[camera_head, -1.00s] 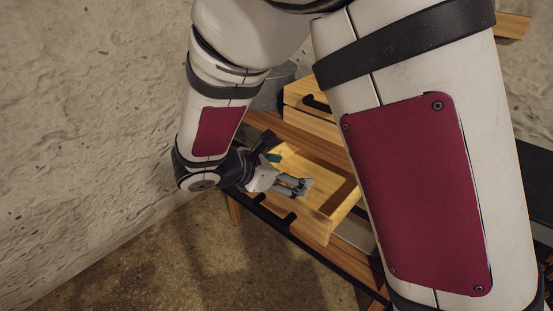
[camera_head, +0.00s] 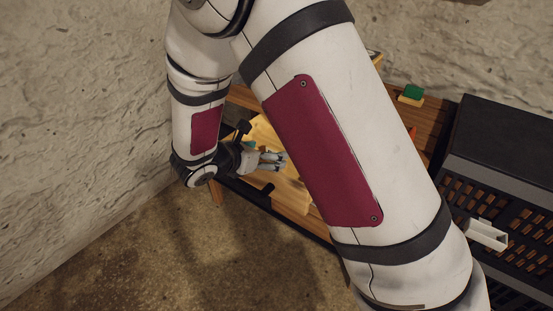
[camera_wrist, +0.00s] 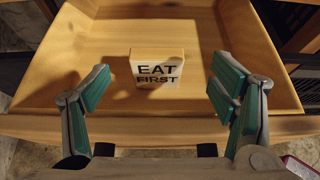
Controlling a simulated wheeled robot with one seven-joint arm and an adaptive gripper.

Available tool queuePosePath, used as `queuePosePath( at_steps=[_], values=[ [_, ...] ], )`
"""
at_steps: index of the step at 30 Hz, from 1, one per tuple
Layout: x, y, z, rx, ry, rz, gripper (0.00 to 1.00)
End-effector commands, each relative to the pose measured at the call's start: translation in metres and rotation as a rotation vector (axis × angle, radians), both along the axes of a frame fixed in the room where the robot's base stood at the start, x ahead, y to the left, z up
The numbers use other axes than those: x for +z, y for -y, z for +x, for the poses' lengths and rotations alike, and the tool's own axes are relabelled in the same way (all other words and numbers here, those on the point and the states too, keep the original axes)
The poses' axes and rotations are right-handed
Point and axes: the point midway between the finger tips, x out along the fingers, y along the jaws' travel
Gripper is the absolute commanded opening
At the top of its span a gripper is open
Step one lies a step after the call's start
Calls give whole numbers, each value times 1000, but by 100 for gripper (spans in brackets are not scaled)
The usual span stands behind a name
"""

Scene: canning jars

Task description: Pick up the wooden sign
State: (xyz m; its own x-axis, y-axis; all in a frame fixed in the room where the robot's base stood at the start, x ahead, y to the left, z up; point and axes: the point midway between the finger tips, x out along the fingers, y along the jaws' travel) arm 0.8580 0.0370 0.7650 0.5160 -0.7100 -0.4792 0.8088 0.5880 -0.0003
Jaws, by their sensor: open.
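The wooden sign (camera_wrist: 157,69) is a small light block with dark letters reading "EAT FIRST". In the wrist view it rests inside an open wooden drawer (camera_wrist: 205,128), its lettered face turned toward me. My gripper (camera_wrist: 163,82) is open, with one green-padded finger on each side of the sign and clear gaps between. In the head view my gripper (camera_head: 273,160) is over the same drawer (camera_head: 292,197). I cannot make out the sign there.
Drawer walls surround the sign on the sides and back, with the front edge near my gripper. In the head view, a green block (camera_head: 412,92) is on the wooden top, and a black slatted crate (camera_head: 505,145) stands at the right.

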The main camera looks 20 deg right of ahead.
Motion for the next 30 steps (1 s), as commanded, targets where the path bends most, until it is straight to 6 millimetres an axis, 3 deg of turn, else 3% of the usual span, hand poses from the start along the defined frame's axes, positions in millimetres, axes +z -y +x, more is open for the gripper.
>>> queuePosePath(
  at_steps=[10,18,25,30],
  values=[
    [-22,29,26,-3,0,0,78],
    [-23,33,29,0,-1,1,78],
    [-23,33,29,0,0,0,28],
    [-23,33,29,0,1,1,27]
  ],
)
